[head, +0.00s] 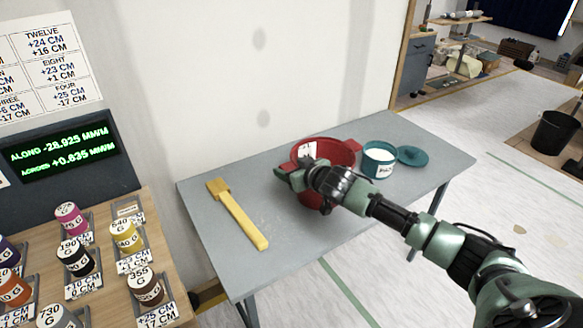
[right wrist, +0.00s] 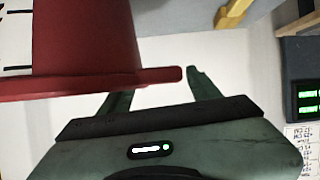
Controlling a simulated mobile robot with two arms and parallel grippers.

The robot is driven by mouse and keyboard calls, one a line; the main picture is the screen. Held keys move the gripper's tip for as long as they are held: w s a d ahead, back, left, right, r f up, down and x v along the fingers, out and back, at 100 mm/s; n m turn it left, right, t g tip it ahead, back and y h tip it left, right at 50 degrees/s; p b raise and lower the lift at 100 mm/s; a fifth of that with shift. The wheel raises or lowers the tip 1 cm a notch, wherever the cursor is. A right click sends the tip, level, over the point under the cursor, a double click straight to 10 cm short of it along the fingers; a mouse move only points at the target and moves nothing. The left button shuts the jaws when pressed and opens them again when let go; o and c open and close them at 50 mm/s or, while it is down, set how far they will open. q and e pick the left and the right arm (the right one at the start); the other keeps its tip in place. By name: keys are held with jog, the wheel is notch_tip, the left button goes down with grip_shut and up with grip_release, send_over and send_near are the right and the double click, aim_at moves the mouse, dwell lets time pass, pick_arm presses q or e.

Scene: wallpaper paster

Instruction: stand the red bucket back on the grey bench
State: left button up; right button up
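The red bucket (head: 338,152) is upright over the middle of the grey bench (head: 283,235), and looks to stand on it. Its base is partly hidden behind my right gripper (head: 290,174), which is at the bucket's near left side. In the right wrist view the red bucket (right wrist: 85,40) fills the upper left. Its rim lug reaches across the space in front of my right gripper (right wrist: 155,92). The fingers are spread apart; one is partly hidden behind the rim, the other is beside the lug's end. My left gripper is not in view.
A yellow-handled brush (head: 243,220) lies on the bench's left part. A teal pot (head: 378,163) and a teal lid (head: 412,156) are right of the bucket. A wooden board with several labelled jars (head: 75,257) is at the left. A wall stands behind the bench.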

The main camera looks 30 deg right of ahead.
jog(key=shift+o, duration=0.3)
jog(key=shift+s+r, duration=0.1)
jog(key=shift+r, duration=0.05)
jog(key=b+v, duration=0.1)
jog(key=v, duration=1)
jog(key=shift+s+r, duration=0.2)
jog(key=shift+s, duration=0.2)
